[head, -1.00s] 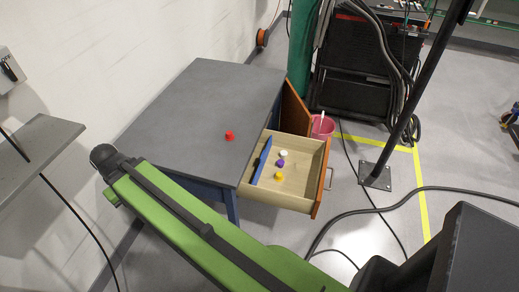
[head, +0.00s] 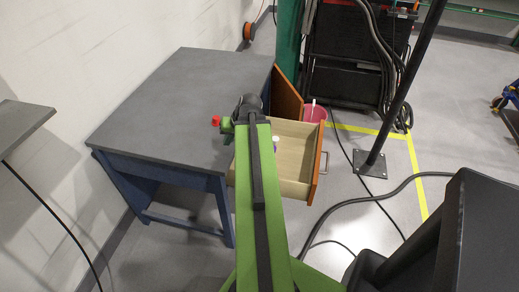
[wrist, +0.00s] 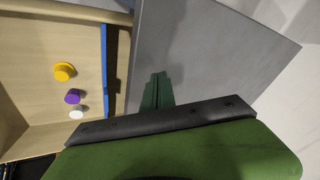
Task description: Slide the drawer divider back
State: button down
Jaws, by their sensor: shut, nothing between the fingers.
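The open drawer (head: 297,160) sticks out from the grey-topped table. In the wrist view, its blue divider (wrist: 104,70) stands inside it, on the side nearer the tabletop. A dark strip lies along the divider's tabletop side. On its other side, a yellow knob-like piece (wrist: 64,71), a purple one (wrist: 72,97) and a white one (wrist: 77,112) sit on the drawer floor. My gripper (wrist: 157,88) is shut and empty, seen against the tabletop beside the drawer, apart from the divider in the picture. In the head view my arm hides the divider.
A red piece (head: 215,120) sits on the grey tabletop (head: 170,100) near the drawer. The drawer front with its handle (head: 324,162) faces right. A dark post (head: 398,105) and floor cables stand farther right. A wall shelf (head: 20,125) is at left.

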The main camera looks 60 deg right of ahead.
jog(key=s+d+f+m+t+h+b, duration=0.2)
jog(key=s+d+m+h+b, duration=0.15)
jog(key=s+d, duration=1.1)
jog(key=w+f+b, duration=0.7)
jog(key=w, duration=0.2)
jog(key=shift+w+f+y, duration=0.3)
jog(key=shift+y, duration=0.15)
